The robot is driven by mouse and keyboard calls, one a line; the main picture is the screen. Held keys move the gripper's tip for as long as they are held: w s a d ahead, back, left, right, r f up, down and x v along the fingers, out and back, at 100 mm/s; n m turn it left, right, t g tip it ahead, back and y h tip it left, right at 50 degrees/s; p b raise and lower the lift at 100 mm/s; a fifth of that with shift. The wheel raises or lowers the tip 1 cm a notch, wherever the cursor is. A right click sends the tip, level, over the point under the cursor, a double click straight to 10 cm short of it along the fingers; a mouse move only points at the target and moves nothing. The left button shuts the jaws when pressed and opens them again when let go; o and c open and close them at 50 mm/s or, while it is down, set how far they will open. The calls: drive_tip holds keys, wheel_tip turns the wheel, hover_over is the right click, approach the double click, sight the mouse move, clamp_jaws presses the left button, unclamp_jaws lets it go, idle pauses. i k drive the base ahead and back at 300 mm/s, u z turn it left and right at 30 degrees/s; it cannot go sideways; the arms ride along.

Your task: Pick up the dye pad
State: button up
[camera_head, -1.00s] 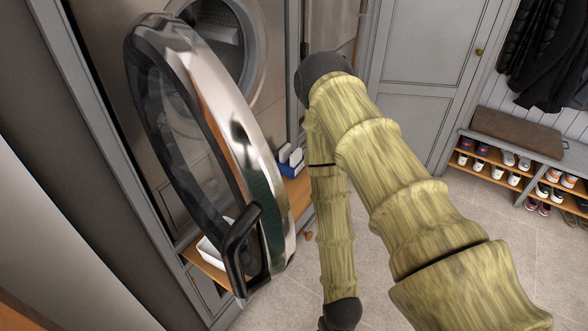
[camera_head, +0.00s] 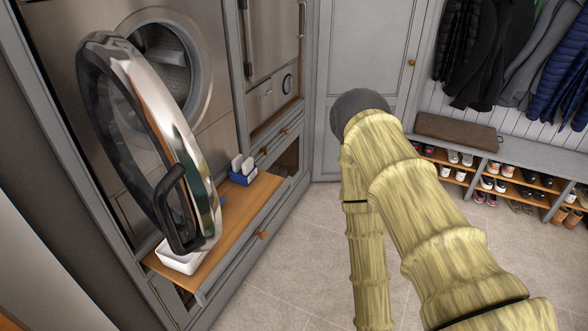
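A small blue holder (camera_head: 243,178) with white upright pads (camera_head: 237,162) stands on the wooden pull-out shelf (camera_head: 212,240) under the washer. These white pads may be the dye pad, but I cannot tell for sure. My gripper is out of view; my arm runs down the right of the middle and leaves at the bottom edge, well to the right of the shelf.
The open round washer door (camera_head: 158,95) stands out over the shelf's left part. A white tub (camera_head: 180,262) sits below its handle (camera_head: 168,200). The tiled floor (camera_head: 290,255) is clear. A shoe bench (camera_head: 490,170) stands at the right under hanging coats.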

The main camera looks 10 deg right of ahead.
sight(247, 167)
drive_tip(key=z, duration=1.4)
drive_tip(key=i, duration=1.5)
drive_tip(key=u, duration=2.35)
